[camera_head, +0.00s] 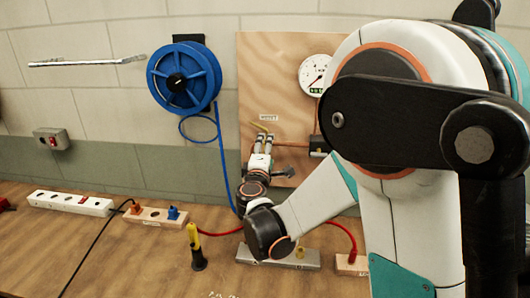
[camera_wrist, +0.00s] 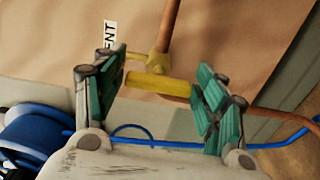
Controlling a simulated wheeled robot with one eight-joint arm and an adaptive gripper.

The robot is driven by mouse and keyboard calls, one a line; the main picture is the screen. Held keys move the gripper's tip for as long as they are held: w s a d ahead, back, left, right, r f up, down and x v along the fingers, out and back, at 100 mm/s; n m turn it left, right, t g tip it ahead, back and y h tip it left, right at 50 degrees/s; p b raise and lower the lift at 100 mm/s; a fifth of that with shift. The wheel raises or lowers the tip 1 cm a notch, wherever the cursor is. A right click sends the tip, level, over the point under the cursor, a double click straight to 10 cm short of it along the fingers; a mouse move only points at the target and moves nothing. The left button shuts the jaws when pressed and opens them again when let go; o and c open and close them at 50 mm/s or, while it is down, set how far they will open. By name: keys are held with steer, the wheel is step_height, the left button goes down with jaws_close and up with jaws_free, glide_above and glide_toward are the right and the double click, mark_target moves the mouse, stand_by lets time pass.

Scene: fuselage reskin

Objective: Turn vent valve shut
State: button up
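The vent valve has a yellow lever handle (camera_wrist: 160,85) and a brass body (camera_wrist: 158,62) on a copper pipe, mounted on a plywood board. In the wrist view the handle lies crosswise in the gap between my two teal-padded fingers. My gripper (camera_wrist: 163,92) is open, with the fingers wide apart; whether either pad touches the handle cannot be told. In the head view my gripper (camera_head: 262,140) points up at the board just below the VENT label (camera_head: 268,118). The yellow handle (camera_head: 261,127) shows there at the fingertips, and the valve body is mostly hidden.
A pressure gauge (camera_head: 315,74) is on the plywood board (camera_head: 265,60), partly behind my arm. A blue hose reel (camera_head: 185,80) hangs to the left, its hose running down beside my gripper. The bench (camera_head: 120,255) holds power strips, a yellow-black tool (camera_head: 196,248) and red cables.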

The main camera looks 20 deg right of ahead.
stand_by(0.3)
steer(key=v, duration=1.2)
